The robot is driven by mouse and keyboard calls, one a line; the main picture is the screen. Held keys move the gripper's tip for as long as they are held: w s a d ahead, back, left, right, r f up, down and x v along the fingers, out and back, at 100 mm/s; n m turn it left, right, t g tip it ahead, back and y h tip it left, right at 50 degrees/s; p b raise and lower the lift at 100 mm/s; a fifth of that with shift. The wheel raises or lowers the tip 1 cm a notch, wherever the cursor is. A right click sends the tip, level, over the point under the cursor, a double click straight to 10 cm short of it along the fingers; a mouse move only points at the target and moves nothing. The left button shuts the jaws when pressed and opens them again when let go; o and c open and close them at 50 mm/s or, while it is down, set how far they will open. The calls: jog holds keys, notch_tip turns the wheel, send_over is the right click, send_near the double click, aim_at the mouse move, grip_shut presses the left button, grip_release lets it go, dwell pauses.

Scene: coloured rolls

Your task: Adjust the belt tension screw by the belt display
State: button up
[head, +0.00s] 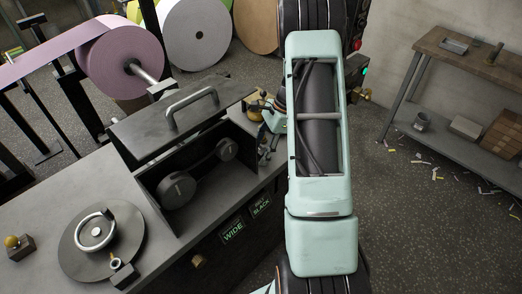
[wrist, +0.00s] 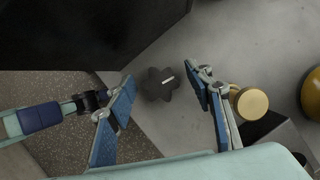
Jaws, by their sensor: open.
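The belt display (head: 261,207) on the front of the grey machine reads "BELT SLACK". A dark lobed knob (wrist: 158,84) with a white mark, likely the tension screw, stands on a grey surface in the wrist view. My gripper (wrist: 161,77) is open, with one blue-padded finger on each side of the knob; I cannot tell whether either finger touches it. In the head view my arm hides most of the gripper and I cannot make out the dark knob. The belt and its two dark pulleys (head: 178,189) sit in an open box.
A brass knob (wrist: 250,102) stands just right of my right finger. The raised lid (head: 150,127) with a handle is beside my arm. A second display (head: 233,231) reads "WIDE".

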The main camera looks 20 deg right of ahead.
jog(key=v, duration=1.2)
